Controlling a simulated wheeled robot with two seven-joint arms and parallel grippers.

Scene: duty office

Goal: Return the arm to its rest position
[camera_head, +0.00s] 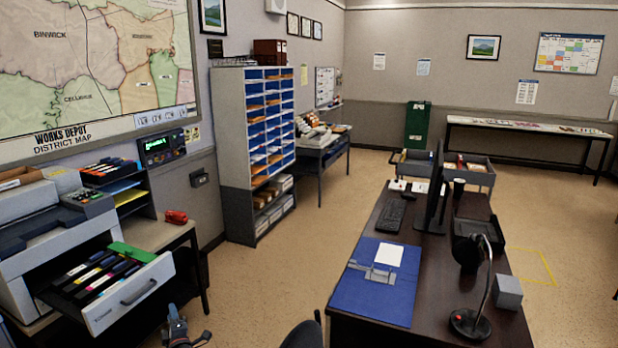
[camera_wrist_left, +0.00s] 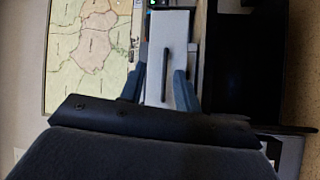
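My left gripper (camera_head: 188,326) shows at the bottom of the head view, in front of and below the open printer drawer (camera_head: 128,292). In the left wrist view its two fingers stand apart (camera_wrist_left: 159,82), so it is open with nothing held. The pale drawer front (camera_wrist_left: 170,45) with its dark handle (camera_wrist_left: 166,66) shows beyond the gap, and the fingers look clear of the handle. The drawer holds several toner cartridges and a green piece (camera_head: 132,251) on its rim. My right gripper is in neither view.
The printer (camera_head: 45,235) stands on a table at the left, with a red stapler-like item (camera_head: 176,217) near its edge. A dark desk (camera_head: 440,325) with a blue mat (camera_head: 372,290) stands at right. Open floor (camera_head: 265,275) lies between. A dark chair-like shape (camera_head: 303,335) shows at the bottom.

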